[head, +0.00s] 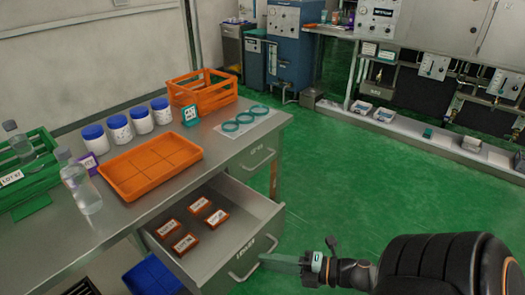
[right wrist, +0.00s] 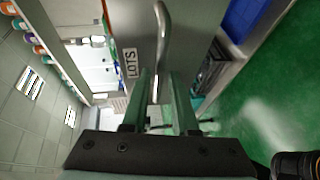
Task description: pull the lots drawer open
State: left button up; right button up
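The lots drawer (head: 220,255) stands pulled out from the front of the grey bench. Its bar handle (head: 246,270) is on the drawer front. In the right wrist view the drawer front (right wrist: 132,30) carries a LOTS label (right wrist: 131,63), and the curved handle (right wrist: 163,40) runs down between my fingers. My right gripper (head: 264,260) comes in from the right at the handle. In the wrist view its fingers (right wrist: 160,92) are parted around the bar, with a gap on the right side. My left gripper is not in view.
Several small orange labelled boxes (head: 184,243) lie in the drawer. A second drawer (head: 257,156) beside it is shut. The bench top holds an orange tray (head: 150,165), white jars with blue lids (head: 120,131), a clear bottle (head: 82,188) and crates. Green floor (head: 340,180) is free on the right.

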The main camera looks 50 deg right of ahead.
jog(key=v, duration=1)
dwell(0.3)
